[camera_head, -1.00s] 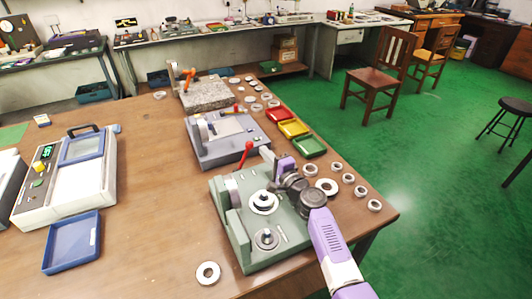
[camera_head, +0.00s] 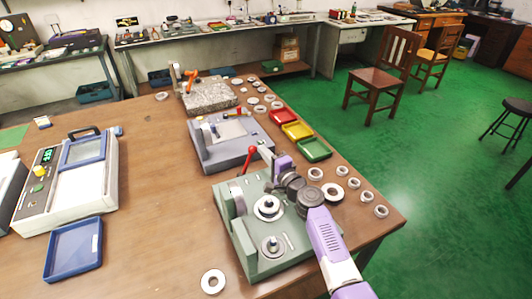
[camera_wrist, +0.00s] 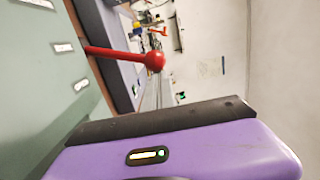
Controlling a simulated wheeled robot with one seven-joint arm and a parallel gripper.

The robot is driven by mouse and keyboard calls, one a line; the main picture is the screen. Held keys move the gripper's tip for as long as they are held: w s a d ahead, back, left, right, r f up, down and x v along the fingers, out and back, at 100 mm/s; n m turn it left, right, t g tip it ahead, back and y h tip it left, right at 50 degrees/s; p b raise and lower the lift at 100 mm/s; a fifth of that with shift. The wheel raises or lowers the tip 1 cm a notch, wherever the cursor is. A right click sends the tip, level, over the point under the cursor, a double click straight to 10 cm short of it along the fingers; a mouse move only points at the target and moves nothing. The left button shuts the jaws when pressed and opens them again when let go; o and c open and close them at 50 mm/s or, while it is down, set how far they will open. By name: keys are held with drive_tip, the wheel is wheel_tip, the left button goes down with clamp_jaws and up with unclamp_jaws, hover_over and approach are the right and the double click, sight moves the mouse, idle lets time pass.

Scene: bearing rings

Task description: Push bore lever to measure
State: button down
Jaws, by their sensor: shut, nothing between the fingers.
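The green bore gauge (camera_head: 239,225) stands at the near right of the table, with a ring (camera_head: 267,207) on its round seat. Its bore lever (camera_head: 251,151), a red rod with a ball end, rises from the gauge's back edge. In the wrist view the red lever (camera_wrist: 154,61) sticks out past the gauge's edge, just beyond my purple and black gripper. My gripper (camera_head: 264,151) is shut and empty, close to the right of the lever's ball in the head view. I cannot tell whether they touch.
Several loose rings (camera_head: 333,192) lie right of the gauge, and one ring (camera_head: 213,282) lies in front. A grey-blue gauge (camera_head: 231,147) stands behind, beside red, yellow and green trays (camera_head: 315,149). A blue tray (camera_head: 73,250) lies left; the table between is clear.

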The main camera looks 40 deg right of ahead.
drive_tip(key=w+a+r+n+p, duration=0.1)
drive_tip(key=a+r+n+p, duration=0.1)
drive_tip(key=a+n, duration=0.3)
drive_tip(key=shift+w+a, duration=0.3)
idle(0.6)
